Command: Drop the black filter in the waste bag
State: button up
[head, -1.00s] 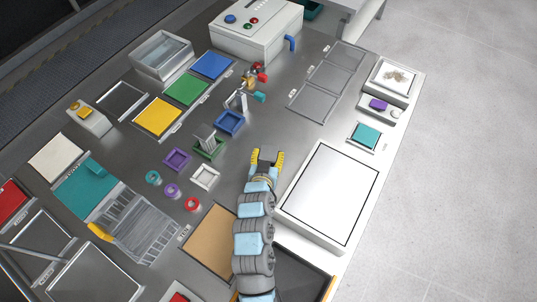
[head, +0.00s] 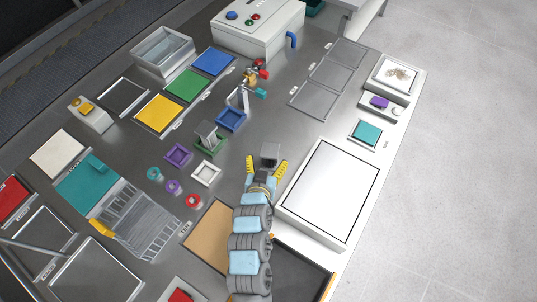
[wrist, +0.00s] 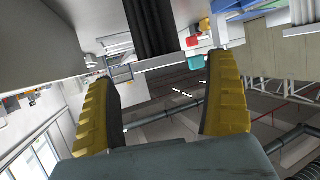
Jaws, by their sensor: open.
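My gripper (head: 267,160) is open, its yellow fingers spread apart above the middle of the worktop. A dark grey block (head: 270,152) shows between and just beyond the fingertips in the head view. In the wrist view a black ribbed body (wrist: 153,25) shows at the top, between the two fingers (wrist: 160,100) and apart from them. It may be the black filter, but I cannot tell for sure. I cannot make out a waste bag in either view.
A green holder (head: 211,148) with a grey upright piece stands left of my gripper. A tap fixture (head: 246,95) with red and teal handles stands beyond. A white flat panel (head: 330,190) lies to the right. Small coloured rings and square trays lie to the left.

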jog(key=v, duration=0.5)
jog(key=shift+s+a+r, duration=0.1)
jog(key=shift+s, duration=0.1)
jog(key=shift+o, duration=0.6)
jog(key=shift+s+r, duration=0.25)
jog(key=shift+s, duration=0.25)
jog(key=shift+w, duration=0.1)
